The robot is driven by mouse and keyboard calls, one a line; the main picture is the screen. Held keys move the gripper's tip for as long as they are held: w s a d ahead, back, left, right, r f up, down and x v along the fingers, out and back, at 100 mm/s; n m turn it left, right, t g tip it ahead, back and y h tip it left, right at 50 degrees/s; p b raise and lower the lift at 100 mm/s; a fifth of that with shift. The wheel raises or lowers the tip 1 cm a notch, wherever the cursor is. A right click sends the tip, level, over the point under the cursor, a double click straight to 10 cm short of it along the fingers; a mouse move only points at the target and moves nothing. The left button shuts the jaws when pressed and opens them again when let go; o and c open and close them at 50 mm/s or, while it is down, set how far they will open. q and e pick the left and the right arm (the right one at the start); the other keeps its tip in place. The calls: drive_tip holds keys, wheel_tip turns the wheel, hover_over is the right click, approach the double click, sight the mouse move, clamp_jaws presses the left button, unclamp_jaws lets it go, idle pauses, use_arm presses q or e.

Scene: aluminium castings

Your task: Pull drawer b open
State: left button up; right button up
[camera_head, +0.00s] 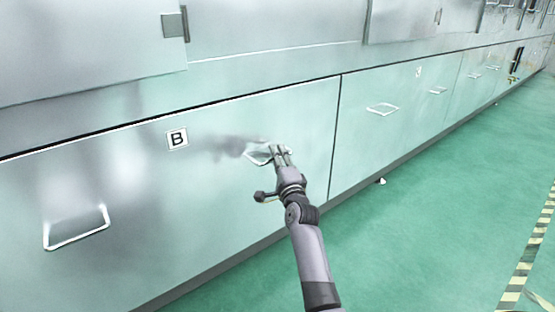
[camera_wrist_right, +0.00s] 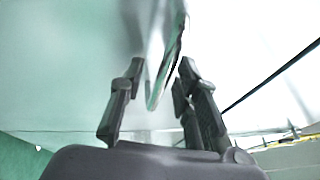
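Drawer B is a wide, pale metal drawer front (camera_head: 130,190) marked with a "B" label (camera_head: 177,139). It looks flush with the cabinet front. It has a silver bar handle on its left (camera_head: 76,232) and another on its right (camera_head: 256,159). My right gripper (camera_head: 279,153) is at the right handle and partly covers it. In the right wrist view, the bright handle (camera_wrist_right: 168,65) runs between the fingers of my right gripper (camera_wrist_right: 161,82). The fingers stand apart with a visible gap on the handle's left side. My left gripper is out of view.
More drawers with handles (camera_head: 382,109) run on to the right. Cabinet doors with dark latches (camera_head: 174,25) are above. The green floor (camera_head: 430,220) in front is clear, with a yellow-black striped line (camera_head: 528,255) at the right.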

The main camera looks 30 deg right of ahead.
clamp_jaws()
idle(0.7)
